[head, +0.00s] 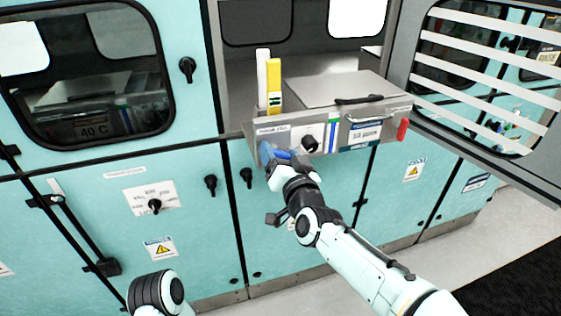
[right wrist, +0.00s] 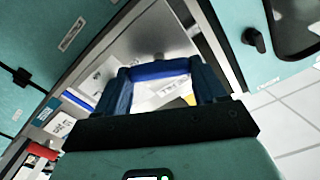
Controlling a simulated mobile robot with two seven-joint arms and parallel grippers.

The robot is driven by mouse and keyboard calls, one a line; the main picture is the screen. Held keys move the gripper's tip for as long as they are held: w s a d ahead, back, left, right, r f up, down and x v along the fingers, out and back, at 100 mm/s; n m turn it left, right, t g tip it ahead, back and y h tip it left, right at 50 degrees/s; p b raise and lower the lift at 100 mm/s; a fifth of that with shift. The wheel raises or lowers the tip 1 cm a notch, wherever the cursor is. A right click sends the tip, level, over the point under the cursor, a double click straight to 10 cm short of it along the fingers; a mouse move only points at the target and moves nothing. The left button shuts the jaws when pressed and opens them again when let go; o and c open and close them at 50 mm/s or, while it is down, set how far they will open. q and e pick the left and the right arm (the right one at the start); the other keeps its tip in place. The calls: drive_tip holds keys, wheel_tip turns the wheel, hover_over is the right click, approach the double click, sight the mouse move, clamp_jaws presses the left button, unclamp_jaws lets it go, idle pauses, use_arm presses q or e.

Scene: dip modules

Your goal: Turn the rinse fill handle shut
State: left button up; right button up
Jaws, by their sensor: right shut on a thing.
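The rinse fill handle is a blue bar (right wrist: 160,69) lying between my right gripper's fingers in the right wrist view. In the head view a bit of its blue (head: 282,154) shows at the lower left of the module's front panel (head: 340,136), mostly covered by the gripper. My right gripper (head: 275,155) is shut on the handle, its dark blue fingers on either side of it; it also shows in the right wrist view (right wrist: 163,92). The panel label above the handle is too small to read surely. My left gripper is out of view.
A black knob (head: 310,144) and a red handle (head: 402,129) are on the same panel, to the right. A yellow upright piece (head: 274,85) stands behind the gripper. An open barred door (head: 480,80) is at right. Teal cabinet doors with black knobs (head: 211,184) lie below.

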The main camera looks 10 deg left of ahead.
drive_tip(key=m+b, duration=0.1)
drive_tip(key=m, duration=0.3)
drive_tip(key=m+b, duration=0.1)
drive_tip(key=m, duration=0.1)
drive_tip(key=shift+w+d+f+b, duration=0.1)
drive_tip(key=shift+f+b, duration=0.15)
drive_tip(key=shift+b, duration=0.05)
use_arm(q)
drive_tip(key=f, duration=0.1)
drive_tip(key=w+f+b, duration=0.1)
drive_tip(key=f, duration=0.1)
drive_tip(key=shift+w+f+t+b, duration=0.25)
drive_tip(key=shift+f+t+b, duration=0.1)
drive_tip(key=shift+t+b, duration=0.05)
use_arm(e)
drive_tip(key=m, duration=0.6)
drive_tip(key=shift+m, duration=0.3)
drive_tip(key=o, duration=1)
drive_tip(key=shift+o, duration=0.2)
use_arm(q)
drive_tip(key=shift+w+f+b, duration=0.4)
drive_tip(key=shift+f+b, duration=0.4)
drive_tip(key=shift+b, duration=0.2)
use_arm(e)
drive_tip(key=v, duration=1.3)
drive_tip(key=shift+s, duration=0.2)
drive_tip(key=shift+d, duration=0.1)
